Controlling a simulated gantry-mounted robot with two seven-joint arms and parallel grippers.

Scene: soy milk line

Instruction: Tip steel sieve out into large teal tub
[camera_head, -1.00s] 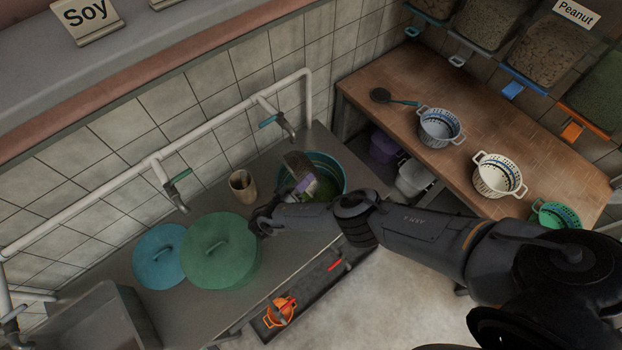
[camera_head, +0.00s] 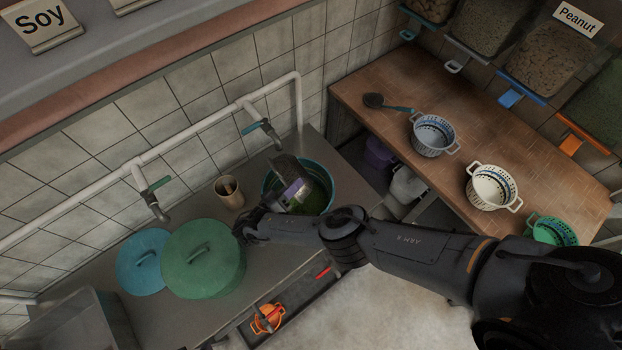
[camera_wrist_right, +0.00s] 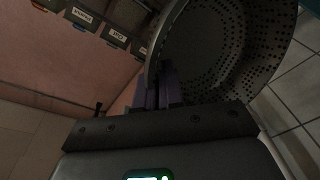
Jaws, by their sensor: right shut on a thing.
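The steel sieve (camera_head: 284,168) is tilted over the open teal tub (camera_head: 326,177) on the steel counter. Green contents show inside the tub beside the sieve. My right gripper (camera_head: 297,190) is shut on the sieve's rim, with its purple fingers over the tub. In the right wrist view the perforated sieve bowl (camera_wrist_right: 235,50) stands steeply on its side, gripped at its edge by the fingers (camera_wrist_right: 168,85). My left gripper is not in view.
A green lidded tub (camera_head: 203,262) and blue lid (camera_head: 143,262) are left of my right forearm. A tan cup (camera_head: 229,193) stands near the teal tub. Taps (camera_head: 262,130) and white pipes run behind. Colanders (camera_head: 432,135) stand on the wooden table (camera_head: 385,85).

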